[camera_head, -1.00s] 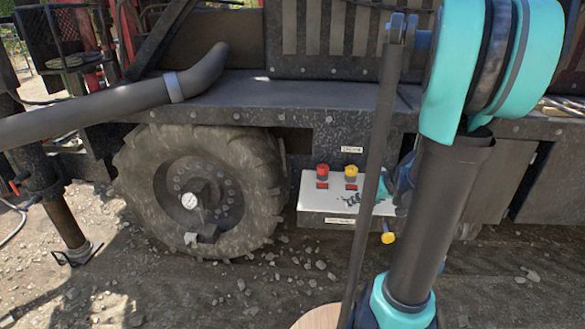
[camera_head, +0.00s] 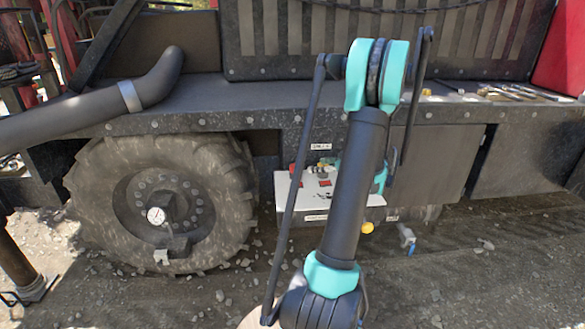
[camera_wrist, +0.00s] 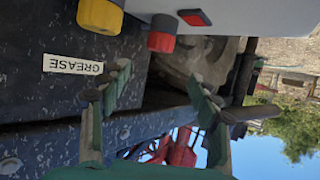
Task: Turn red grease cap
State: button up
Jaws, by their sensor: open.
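A white GREASE label (camera_wrist: 73,64) is on the dark wall nearby. My gripper (camera_wrist: 157,78) is open with nothing between its fingers; the red cap is beyond the fingertips, apart from them. In the head view my arm hides most of the gripper.
The caps belong to a pale box (camera_head: 286,205) under the tank's ledge. A large muddy wheel (camera_head: 165,205) with a gauge stands left of it. A blue-handled valve (camera_head: 407,238) hangs to the right. Tools (camera_head: 520,92) lie on the ledge. Gravel ground in front is open.

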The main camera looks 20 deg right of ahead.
aim_at(297, 166)
jog(key=x, duration=1.3)
jog(key=shift+w+f, duration=0.1)
jog(key=shift+w, duration=0.15)
jog(key=shift+c, duration=0.2)
jog(key=c, duration=1.1)
